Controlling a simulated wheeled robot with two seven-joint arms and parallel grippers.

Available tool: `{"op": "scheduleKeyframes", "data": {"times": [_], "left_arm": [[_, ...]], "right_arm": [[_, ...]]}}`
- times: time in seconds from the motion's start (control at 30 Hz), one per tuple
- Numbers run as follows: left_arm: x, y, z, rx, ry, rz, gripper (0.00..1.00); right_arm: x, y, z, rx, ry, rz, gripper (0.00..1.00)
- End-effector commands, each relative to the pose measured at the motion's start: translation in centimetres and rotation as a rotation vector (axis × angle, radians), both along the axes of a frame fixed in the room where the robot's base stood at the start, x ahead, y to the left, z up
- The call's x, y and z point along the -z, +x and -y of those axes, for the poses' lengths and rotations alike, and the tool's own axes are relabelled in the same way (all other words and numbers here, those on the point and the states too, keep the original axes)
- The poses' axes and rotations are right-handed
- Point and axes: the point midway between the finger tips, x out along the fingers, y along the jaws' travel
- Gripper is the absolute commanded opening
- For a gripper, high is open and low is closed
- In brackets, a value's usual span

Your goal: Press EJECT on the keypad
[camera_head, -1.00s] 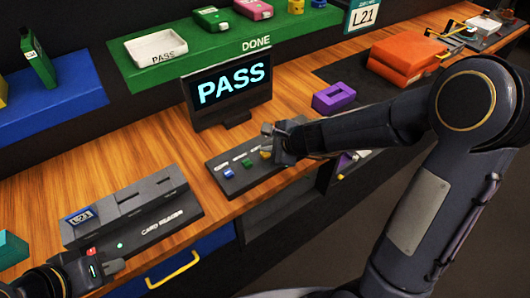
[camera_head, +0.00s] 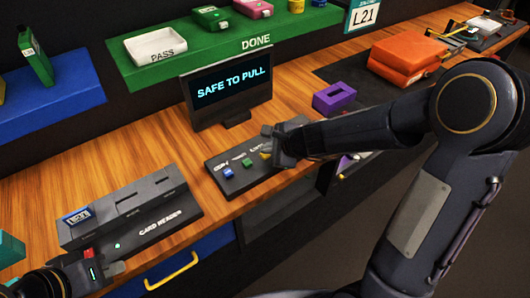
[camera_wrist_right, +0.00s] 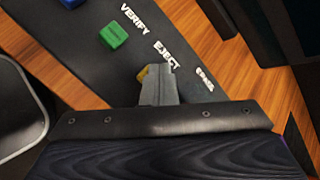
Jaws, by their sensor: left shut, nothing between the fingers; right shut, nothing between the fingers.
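The dark keypad (camera_head: 217,165) lies on the wooden bench below the screen, with a blue button (camera_head: 228,173), a green button (camera_head: 247,163) and a yellow button (camera_head: 265,154). In the right wrist view the yellow button (camera_wrist_right: 142,72) sits by the EJECT label and is mostly hidden behind the fingertips. My right gripper (camera_head: 268,142) is shut and empty, its tips at the yellow button; I cannot tell if they touch it. The screen (camera_head: 230,88) reads SAFE TO PULL. My left gripper (camera_head: 112,267) is shut at the lower left, near the card reader's front.
The card reader (camera_head: 130,210) stands left of the keypad with a small blue-screened item on it. A purple block (camera_head: 334,98) and orange cases (camera_head: 405,60) are to the right. A green DONE shelf (camera_head: 200,62) holds a white PASS tray (camera_head: 155,46).

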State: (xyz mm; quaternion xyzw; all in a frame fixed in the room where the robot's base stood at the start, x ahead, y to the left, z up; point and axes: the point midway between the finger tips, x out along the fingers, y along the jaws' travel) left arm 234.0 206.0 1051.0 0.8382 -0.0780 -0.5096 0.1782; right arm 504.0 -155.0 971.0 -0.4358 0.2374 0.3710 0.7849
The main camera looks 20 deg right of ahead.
Motion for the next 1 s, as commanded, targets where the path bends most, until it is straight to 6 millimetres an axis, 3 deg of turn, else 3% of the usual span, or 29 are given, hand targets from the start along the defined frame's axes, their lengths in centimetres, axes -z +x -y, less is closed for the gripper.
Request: {"op": "scheduleKeyframes", "data": {"times": [0.33,0.63,1.0], "left_arm": [[-0.2,0.0,0.0,0.0,0.0,0.0,0.0],[-1.8,0.0,0.0,0.0,0.0,0.0,0.0],[-1.8,0.0,0.0,0.0,0.0,0.0,0.0]], "right_arm": [[-0.2,0.0,0.0,0.001,-0.001,-0.002,0.0],[-1.8,0.0,0.0,0.001,0.0,-0.002,0.0],[-1.9,0.0,0.0,0.001,-0.001,0.0,0.0]]}}
